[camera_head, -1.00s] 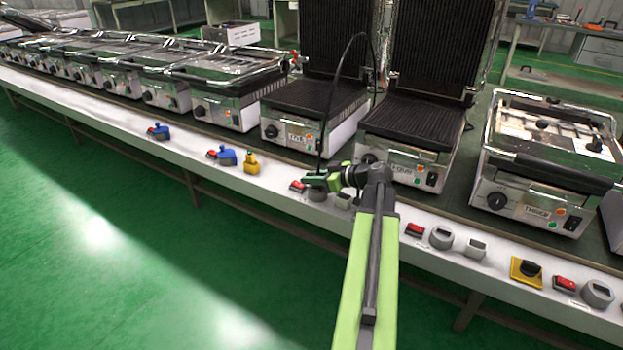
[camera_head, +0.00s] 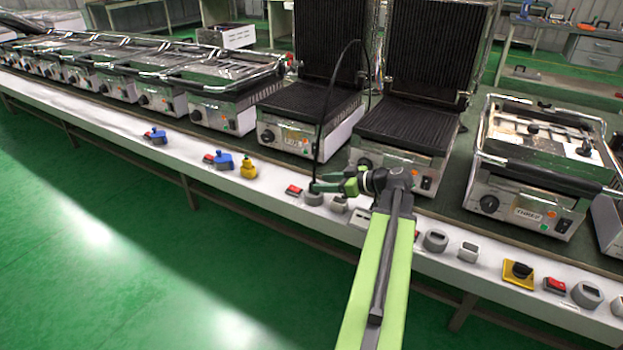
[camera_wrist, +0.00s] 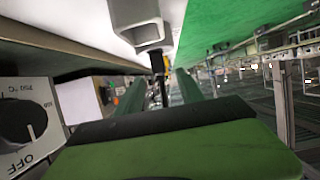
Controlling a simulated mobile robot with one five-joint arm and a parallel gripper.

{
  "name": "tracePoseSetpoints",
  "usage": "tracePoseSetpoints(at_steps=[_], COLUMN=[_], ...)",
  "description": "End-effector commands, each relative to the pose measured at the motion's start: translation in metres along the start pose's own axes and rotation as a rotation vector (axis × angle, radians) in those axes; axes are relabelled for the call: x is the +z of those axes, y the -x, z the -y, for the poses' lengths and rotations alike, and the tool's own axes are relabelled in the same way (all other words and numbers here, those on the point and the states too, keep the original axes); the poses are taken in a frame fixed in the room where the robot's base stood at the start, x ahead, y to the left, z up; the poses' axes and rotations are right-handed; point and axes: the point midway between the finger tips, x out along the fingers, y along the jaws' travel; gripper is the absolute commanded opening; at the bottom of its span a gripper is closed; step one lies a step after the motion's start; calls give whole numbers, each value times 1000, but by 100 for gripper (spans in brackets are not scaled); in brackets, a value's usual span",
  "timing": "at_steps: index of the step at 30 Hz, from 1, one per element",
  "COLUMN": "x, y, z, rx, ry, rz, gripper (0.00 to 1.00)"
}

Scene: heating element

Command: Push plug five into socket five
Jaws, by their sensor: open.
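My gripper (camera_head: 330,183), with green fingers, is low over the white front ledge. It also shows in the wrist view (camera_wrist: 160,88), its fingers apart. A thin black cable (camera_head: 338,62) arches up in front of a raised grill and runs down to the grey round socket (camera_head: 313,198) by my fingertips. In the wrist view a small dark plug-like piece (camera_wrist: 158,63) stands beyond the fingers, near a grey rectangular housing (camera_wrist: 138,25). Whether the plug sits fully in the socket is hidden. No number five is readable on any socket.
The white ledge (camera_head: 232,188) also carries a red switch (camera_head: 293,190), a yellow socket (camera_head: 248,167), blue connectors (camera_head: 222,161) and more grey sockets (camera_head: 435,240). Grills with raised ribbed lids (camera_head: 437,50) stand close behind. The green floor in front is clear.

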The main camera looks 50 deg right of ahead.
Motion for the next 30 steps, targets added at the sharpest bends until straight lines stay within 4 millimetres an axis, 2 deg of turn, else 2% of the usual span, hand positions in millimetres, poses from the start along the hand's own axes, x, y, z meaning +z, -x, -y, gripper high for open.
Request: tracePoseSetpoints(at_steps=[1, 6, 12, 17, 30], x=[-6, -5, -2, 0, 0], y=[19, 64, 96, 104, 103], z=[0, 0, 0, 0, 0], rx=[4, 3, 1, 0, 0], ry=[-3, -2, 0, 0, 0], rz=[0, 0, 0, 0, 0], gripper=[45, 45, 45, 45, 45])
